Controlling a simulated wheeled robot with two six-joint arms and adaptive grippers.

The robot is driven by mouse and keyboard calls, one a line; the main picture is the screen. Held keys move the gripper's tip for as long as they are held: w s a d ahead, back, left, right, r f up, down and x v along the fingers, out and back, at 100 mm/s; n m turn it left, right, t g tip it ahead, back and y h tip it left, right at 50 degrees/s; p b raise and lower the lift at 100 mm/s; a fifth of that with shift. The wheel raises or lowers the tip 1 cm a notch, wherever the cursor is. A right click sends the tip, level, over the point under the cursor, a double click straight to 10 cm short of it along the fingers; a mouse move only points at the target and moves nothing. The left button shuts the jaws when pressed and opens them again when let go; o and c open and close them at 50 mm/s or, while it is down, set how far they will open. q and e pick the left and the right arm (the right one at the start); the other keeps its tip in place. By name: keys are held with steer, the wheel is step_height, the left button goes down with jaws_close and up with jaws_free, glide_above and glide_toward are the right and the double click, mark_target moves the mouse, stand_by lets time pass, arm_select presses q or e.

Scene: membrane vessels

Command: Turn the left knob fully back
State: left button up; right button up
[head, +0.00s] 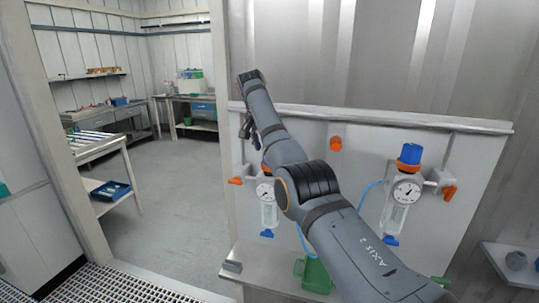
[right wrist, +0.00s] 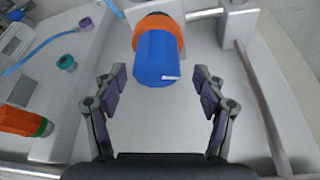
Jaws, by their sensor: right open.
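The left regulator's blue knob (right wrist: 155,60), with an orange collar (right wrist: 173,24) and a small white mark, shows in the right wrist view. My right gripper (right wrist: 162,88) is open, with a finger on each side of the knob's end and gaps to both. In the head view my right arm crosses from the lower right and hides the left knob. The left regulator's gauge (head: 264,190) shows beside the arm. My right gripper (head: 247,129) is small and dark there, by the panel's left end. My left gripper is not in view.
The right regulator has a similar blue knob (head: 410,153). Orange handles (head: 235,181) (head: 448,192) stick out at the sides, and an orange plug (head: 335,144) sits between. A blue tube (head: 371,191) runs by the panel (head: 350,165). A green object (head: 315,273) stands below the arm.

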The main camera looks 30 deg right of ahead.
steer(key=shift+w+d+f, duration=0.2)
steer(key=shift+d+f, duration=0.1)
steer(key=shift+f, duration=0.35)
steer(key=shift+s+d+f, duration=0.1)
steer(key=shift+f, duration=0.1)
steer(key=shift+s, duration=0.15)
steer(key=shift+f, duration=0.1)
steer(key=shift+c, duration=1.4)
steer(key=c, duration=0.9)
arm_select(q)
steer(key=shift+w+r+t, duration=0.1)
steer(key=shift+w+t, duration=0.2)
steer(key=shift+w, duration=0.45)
arm_select(e)
steer(key=shift+f, duration=0.1)
